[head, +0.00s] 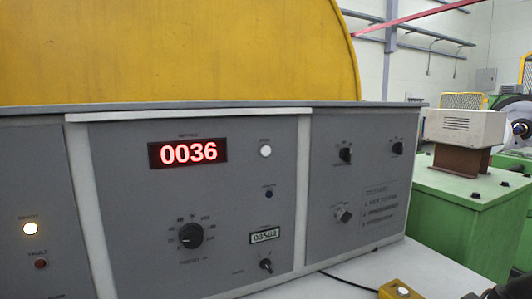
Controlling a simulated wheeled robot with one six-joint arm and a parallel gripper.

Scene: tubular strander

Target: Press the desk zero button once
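The grey desk panel (120,200) fills the lower left and middle of the head view. A round white button (265,151) sits right of the display under a small label too blurred to read for certain. A small dark blue button or lamp (268,194) sits below it, also with a tiny label. I cannot tell from the lettering which one is the zero button. My gripper does not show clearly anywhere in this view, and nothing covers the panel's buttons.
The panel also bears a large black knob (190,235), a small counter (265,236) and a lit lamp (30,228). A yellow box (400,290) with a cable stands at the bottom right. A dark object (510,288) at the corner is cut off. Green machinery (455,215) stands right.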

